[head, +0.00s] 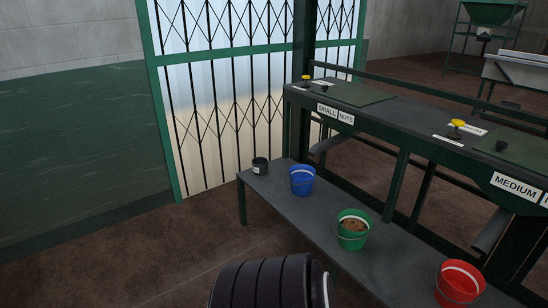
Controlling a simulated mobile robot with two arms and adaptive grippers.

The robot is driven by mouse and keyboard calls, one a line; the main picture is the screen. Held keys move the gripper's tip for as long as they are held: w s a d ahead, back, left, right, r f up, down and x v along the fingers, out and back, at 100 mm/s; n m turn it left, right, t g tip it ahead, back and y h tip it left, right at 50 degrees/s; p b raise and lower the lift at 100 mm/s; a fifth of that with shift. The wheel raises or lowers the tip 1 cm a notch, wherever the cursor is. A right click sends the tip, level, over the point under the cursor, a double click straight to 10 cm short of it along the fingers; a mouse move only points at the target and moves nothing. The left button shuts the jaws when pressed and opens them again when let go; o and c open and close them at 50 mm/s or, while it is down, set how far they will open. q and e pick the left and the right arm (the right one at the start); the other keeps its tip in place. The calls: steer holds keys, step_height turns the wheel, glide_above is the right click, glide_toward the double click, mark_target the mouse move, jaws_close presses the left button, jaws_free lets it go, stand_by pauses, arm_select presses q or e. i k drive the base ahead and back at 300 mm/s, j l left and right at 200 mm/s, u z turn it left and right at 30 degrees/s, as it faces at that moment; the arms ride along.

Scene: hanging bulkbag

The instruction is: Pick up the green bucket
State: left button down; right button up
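The green bucket (352,242) stands upright on the low grey bench, near its middle. It has a pale band around its upper side and holds brown, lumpy contents. A thin handle hangs down against its front. Neither of my grippers can be made out in the head view, so their state is not shown.
A red bucket (458,285) stands to the right. A higher labelled counter (402,118) runs behind. Bare bench separates the buckets.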

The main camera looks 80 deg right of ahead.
mark_target(354, 226)
steer(key=z, duration=3.4)
steer(key=u, duration=3.95)
steer(key=z, duration=3.95)
